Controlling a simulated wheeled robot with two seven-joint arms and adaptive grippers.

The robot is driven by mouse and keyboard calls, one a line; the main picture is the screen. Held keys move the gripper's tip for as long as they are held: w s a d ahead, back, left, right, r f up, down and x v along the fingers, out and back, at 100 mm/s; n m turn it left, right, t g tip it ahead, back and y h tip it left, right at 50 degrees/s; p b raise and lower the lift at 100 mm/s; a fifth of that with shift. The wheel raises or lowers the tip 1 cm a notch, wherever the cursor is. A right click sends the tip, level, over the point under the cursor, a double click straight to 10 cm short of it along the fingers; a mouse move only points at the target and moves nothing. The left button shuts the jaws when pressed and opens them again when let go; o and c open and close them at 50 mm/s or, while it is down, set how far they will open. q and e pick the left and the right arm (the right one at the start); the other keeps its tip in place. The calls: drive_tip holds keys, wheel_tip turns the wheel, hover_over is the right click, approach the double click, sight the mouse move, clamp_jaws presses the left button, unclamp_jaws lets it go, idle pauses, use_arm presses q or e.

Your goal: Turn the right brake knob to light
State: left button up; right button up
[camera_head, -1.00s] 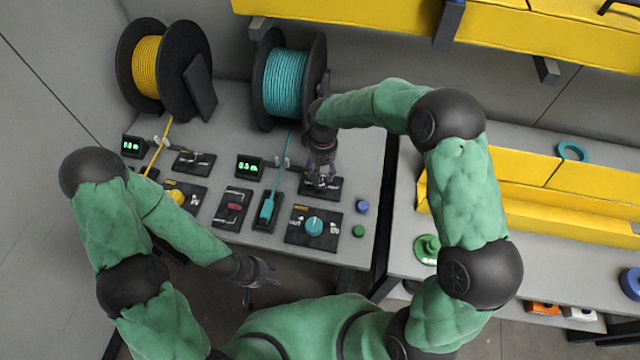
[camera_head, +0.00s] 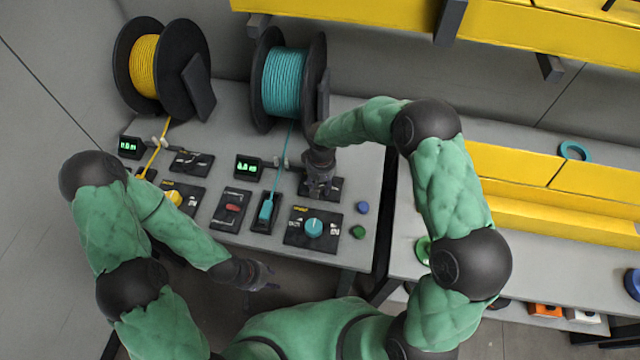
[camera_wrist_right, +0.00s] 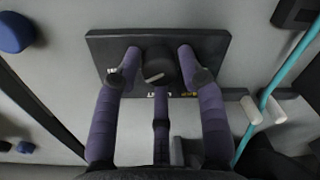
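The right brake knob (camera_wrist_right: 158,66) is a small black knob on a dark plate (camera_wrist_right: 100,45) with white marks, in the right wrist view. In the head view this plate (camera_head: 336,187) is below the teal reel, and the knob is hidden behind my right gripper (camera_head: 319,188). The fingers of my right gripper (camera_wrist_right: 160,62) are spread around the knob, one on each side, with narrow gaps showing. A third finger lies below it in the picture. My left gripper (camera_head: 270,276) is empty in front of the table edge, its fingers apart.
A teal reel (camera_head: 286,83) feeds a strand past a small green display (camera_head: 248,167). A larger panel with a teal dial (camera_head: 314,228) lies nearer the front. A blue button (camera_head: 362,207) and green button (camera_head: 358,232) are to its right. A yellow reel (camera_head: 144,66) stands left.

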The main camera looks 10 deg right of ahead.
clamp_jaws()
drive_tip(key=shift+n, duration=0.3)
drive_tip(key=n+p, duration=0.1)
drive_tip(key=n, duration=0.4)
drive_tip(key=shift+w+r+p, duration=0.1)
drive_tip(key=shift+p, duration=0.3)
drive_tip(key=n+p, duration=0.1)
drive_tip(key=n, duration=0.5)
drive_tip(key=shift+p, duration=0.3)
drive_tip(key=shift+a, duration=0.1)
drive_tip(key=o, duration=0.6)
unclamp_jaws()
